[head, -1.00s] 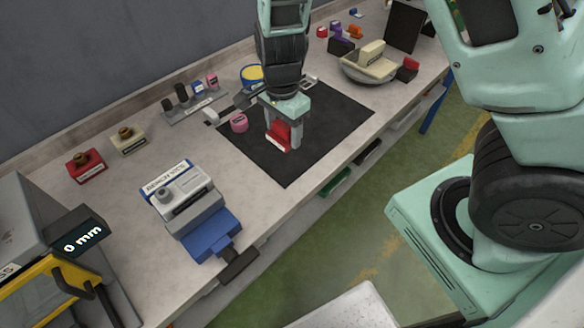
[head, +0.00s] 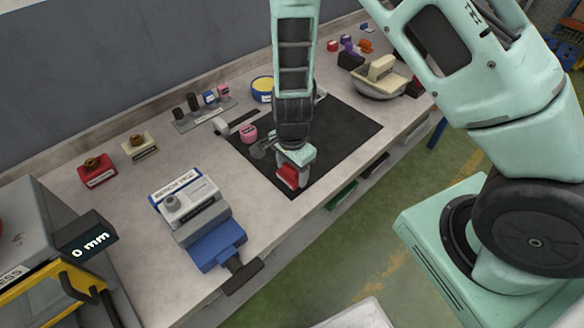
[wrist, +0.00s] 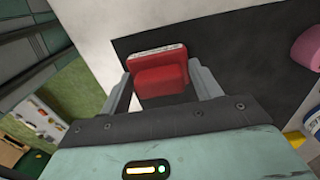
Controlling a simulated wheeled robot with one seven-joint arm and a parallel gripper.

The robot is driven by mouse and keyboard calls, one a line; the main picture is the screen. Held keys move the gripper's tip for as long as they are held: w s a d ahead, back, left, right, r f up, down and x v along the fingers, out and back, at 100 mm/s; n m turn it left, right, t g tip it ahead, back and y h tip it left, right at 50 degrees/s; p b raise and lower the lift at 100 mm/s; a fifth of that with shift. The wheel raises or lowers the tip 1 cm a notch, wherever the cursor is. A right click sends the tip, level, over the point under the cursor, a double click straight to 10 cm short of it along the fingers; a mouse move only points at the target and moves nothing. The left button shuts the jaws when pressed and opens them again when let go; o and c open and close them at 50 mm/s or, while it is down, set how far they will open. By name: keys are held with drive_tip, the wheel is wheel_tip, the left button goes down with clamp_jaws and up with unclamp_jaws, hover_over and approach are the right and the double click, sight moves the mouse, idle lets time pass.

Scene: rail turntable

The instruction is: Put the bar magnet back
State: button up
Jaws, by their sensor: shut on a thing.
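The bar magnet (head: 287,177) looks like a red block with a pale end strip. My gripper (head: 291,180) is shut on it, over the near edge of the black mat (head: 340,140). In the wrist view the red magnet (wrist: 160,75) sits between the two grey fingers, its pale labelled edge facing away from my palm. I cannot tell whether it touches the mat. My arm hides part of the mat behind it.
A blue bench vice (head: 205,225) stands to the left. A pink piece (head: 249,134) lies on the mat's left side. Red (head: 97,170) and cream (head: 139,147) blocks, a small rack (head: 205,115) and a yellow-topped tin (head: 262,87) stand behind. The bench between vice and mat is clear.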

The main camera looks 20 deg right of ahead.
drive_tip(key=shift+f, duration=0.1)
drive_tip(key=shift+f, duration=0.15)
drive_tip(key=o, duration=1.3)
wheel_tip(320, 180, up, 12)
drive_tip(key=s+a+r+n, duration=0.2)
drive_tip(key=s+r+n, duration=0.2)
drive_tip(key=s+n, duration=0.2)
drive_tip(key=s+a+r+n, duration=0.2)
drive_tip(key=s+r+n, duration=0.3)
drive_tip(key=s+n, duration=0.2)
drive_tip(key=s+a+r+n, duration=0.2)
drive_tip(key=s+r+n, duration=0.3)
drive_tip(key=s+n, duration=0.2)
drive_tip(key=shift+s+a+r+n+y, duration=0.1)
drive_tip(key=shift+a+n+y, duration=0.05)
drive_tip(key=shift+n, duration=0.4)
drive_tip(key=shift+a+n+y, duration=0.1)
drive_tip(key=shift+n+y, duration=0.05)
drive_tip(key=shift+n, duration=0.4)
